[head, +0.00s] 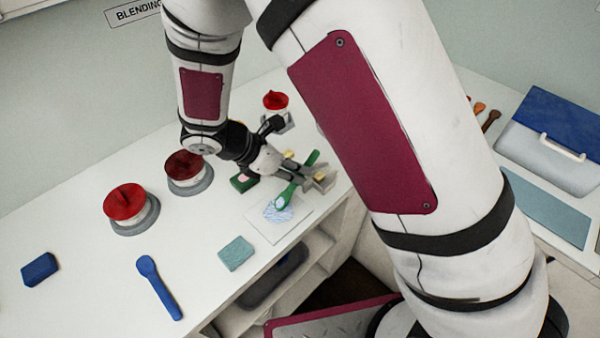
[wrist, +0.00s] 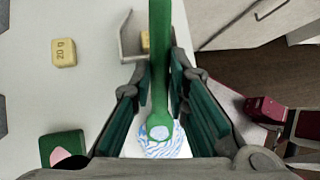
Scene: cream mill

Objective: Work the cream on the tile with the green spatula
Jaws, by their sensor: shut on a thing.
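My gripper (head: 278,172) is low over the counter and shut on the green spatula (head: 287,193). The spatula's handle runs up between the fingers in the wrist view (wrist: 160,60). Its rounded end, with a pale blue-white patch on it, is at the blue-and-white streaked cream (head: 274,215). The cream lies on a white tile (head: 262,231) near the counter's front edge. In the wrist view the cream (wrist: 165,150) shows around the spatula's end, partly hidden by my gripper. I cannot tell how firmly the spatula touches the tile.
A green block with a pink patch (wrist: 62,152) and a yellow 20 g weight (wrist: 63,53) are close to my gripper. A grey metal tray (wrist: 130,42) is beside the handle.

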